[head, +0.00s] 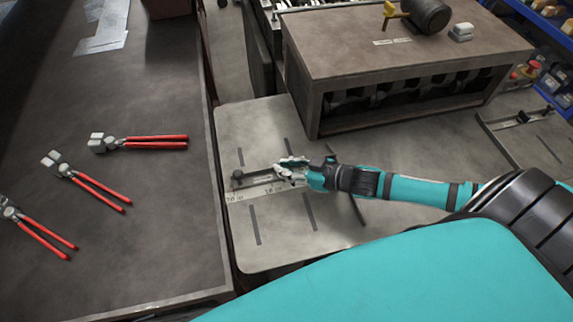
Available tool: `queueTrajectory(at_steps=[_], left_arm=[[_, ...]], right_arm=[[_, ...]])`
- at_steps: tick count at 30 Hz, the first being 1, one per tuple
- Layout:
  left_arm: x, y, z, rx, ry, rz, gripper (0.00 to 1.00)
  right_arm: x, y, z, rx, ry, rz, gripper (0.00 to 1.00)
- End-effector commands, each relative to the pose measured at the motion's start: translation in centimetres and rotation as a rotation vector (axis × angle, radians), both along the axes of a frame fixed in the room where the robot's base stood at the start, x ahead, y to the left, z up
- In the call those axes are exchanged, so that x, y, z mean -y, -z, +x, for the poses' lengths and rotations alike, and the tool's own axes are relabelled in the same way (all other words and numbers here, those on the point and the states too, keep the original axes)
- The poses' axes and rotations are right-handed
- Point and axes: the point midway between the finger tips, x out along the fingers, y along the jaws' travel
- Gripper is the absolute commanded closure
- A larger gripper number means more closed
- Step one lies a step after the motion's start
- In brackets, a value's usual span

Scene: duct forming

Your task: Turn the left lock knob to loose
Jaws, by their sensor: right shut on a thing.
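My right gripper (283,168) reaches in from the right over the metal machine table. Its fingers are shut at the guide bar (256,184) on the table's left part. What they hold is small and mostly hidden by the fingers; it sits where the left lock knob would be on this guide. A small dark round knob (238,175) stands uncovered at the bar's left end, apart from the fingers. The knob's loose or tight state cannot be told. My left gripper is not in view.
A ruler strip (235,197) and dark slots mark the machine table (290,236). A large metal housing (400,60) stands behind. Another guide (522,117) lies at the right. Several red-handled pliers (155,142) lie on the dark bench (150,230) at left.

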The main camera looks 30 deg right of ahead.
Motion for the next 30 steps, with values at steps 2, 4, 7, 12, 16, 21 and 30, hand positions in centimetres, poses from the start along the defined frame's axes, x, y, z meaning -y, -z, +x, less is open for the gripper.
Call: queueTrajectory(at_steps=[2,4,7,12,16,21,30], left_arm=[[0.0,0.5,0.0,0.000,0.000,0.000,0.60],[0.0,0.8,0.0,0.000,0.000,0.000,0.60],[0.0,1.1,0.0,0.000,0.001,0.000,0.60],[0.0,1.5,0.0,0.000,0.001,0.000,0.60],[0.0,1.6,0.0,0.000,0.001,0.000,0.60],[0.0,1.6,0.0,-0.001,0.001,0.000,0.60],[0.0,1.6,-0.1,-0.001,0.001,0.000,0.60]], right_arm=[[0.4,0.3,0.3,0.003,-0.051,-0.014,1.00],[0.4,0.3,0.3,0.004,-0.090,-0.013,1.00],[0.3,0.2,0.4,0.006,-0.137,-0.011,1.00],[0.4,0.2,0.3,0.004,-0.190,-0.009,1.00],[0.5,0.2,0.3,0.001,-0.208,-0.010,1.00],[0.6,0.2,0.2,-0.002,-0.216,-0.010,1.00],[0.6,0.3,0.2,-0.003,-0.214,-0.011,1.00]])
